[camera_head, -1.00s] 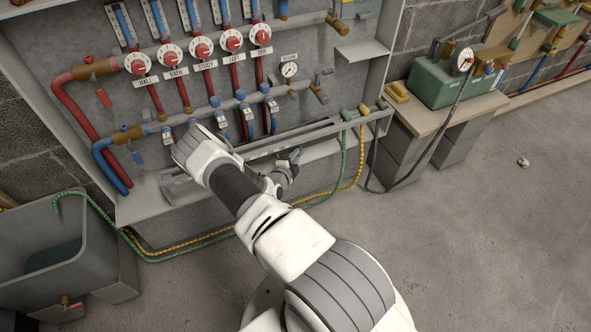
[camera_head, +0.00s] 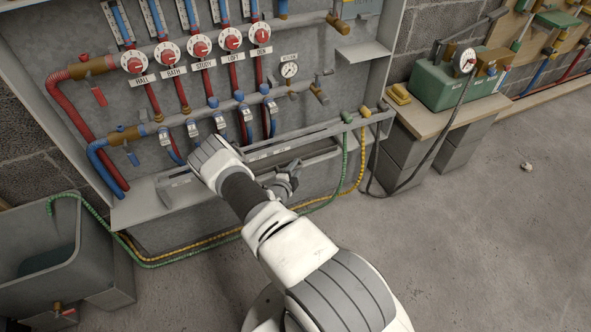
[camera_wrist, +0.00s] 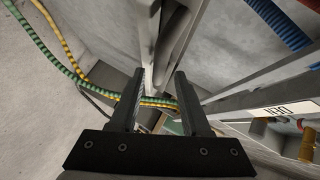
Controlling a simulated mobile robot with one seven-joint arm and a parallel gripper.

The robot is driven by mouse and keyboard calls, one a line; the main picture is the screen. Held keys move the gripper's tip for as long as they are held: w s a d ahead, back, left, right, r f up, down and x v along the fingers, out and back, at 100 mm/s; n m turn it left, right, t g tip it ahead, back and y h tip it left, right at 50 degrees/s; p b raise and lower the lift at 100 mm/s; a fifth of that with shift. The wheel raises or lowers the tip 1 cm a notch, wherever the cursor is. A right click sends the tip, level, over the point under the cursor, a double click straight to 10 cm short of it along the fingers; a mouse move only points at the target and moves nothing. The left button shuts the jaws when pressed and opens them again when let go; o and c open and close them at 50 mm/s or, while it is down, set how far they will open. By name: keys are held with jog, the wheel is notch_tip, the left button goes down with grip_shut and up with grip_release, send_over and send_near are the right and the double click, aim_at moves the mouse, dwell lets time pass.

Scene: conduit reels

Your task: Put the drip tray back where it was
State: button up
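The drip tray is a long, narrow grey trough (camera_head: 318,157) low along the front of the manifold cabinet. In the head view my forearm and wrist hide its middle. My gripper (camera_head: 290,178) is at the tray's front side, small and partly hidden there. In the wrist view my gripper (camera_wrist: 160,80) has its two dark fingers apart. A thin grey edge that looks like the tray's (camera_wrist: 147,45) lies between or just beyond the fingertips, close to the left one. A gap shows between it and the right finger. I cannot tell whether they touch.
Green (camera_head: 344,155) and yellow hoses hang at the ledge's right end and run along the floor. A grey tub (camera_head: 100,245) stands left, a bench with a green pump (camera_head: 440,85) right. The right-hand floor is mostly clear.

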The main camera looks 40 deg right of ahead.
jog(key=p+v, duration=0.4)
jog(key=v, duration=0.7)
jog(key=s+a+r+m+g, duration=0.1)
jog(key=r+m+g, duration=0.2)
jog(key=r+m, duration=0.7)
jog(key=s+a+r+m+g+y, duration=0.1)
jog(key=a+r+m+g, duration=0.1)
jog(key=r+m, duration=0.75)
jog(key=s+a+r+m+g, duration=0.1)
jog(key=r+m+g, duration=0.35)
jog(key=r, duration=0.85)
jog(key=s+a+r+m+t+y, duration=0.7)
jog(key=s+a+r+m+y, duration=0.4)
jog(key=s+a+r+m, duration=0.7)
notch_tip(320, 180, up, 2)
jog(key=m, duration=0.4)
jog(key=shift+s+a+r+t, duration=0.15)
jog(key=shift+s+a+t, duration=0.1)
jog(key=shift+t, duration=0.1)
